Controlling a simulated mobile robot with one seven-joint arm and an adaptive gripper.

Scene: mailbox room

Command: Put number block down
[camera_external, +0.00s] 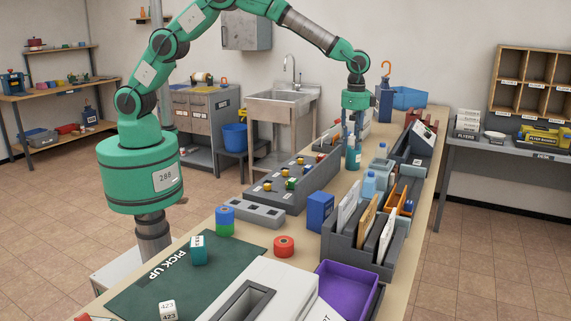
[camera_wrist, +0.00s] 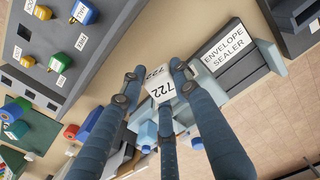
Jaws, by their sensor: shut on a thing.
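In the wrist view, a white number block (camera_wrist: 160,88) marked 722 is held between the three blue fingers of my gripper (camera_wrist: 155,92). In the external view, my gripper (camera_external: 353,162) points down over the far part of the table; the held block is not clear there. A white block (camera_external: 168,310) marked 423 and a teal block (camera_external: 199,252) with a white label sit on the dark green PICK UP mat (camera_external: 140,295) at the near end. I cannot tell how far the held block is above the table.
A grey tray with colored knobs (camera_external: 285,200) lies left of my gripper. In the wrist view, an envelope sealer (camera_wrist: 232,62) lies beside the held block. Bare tabletop (camera_wrist: 180,30) shows between tray and sealer.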

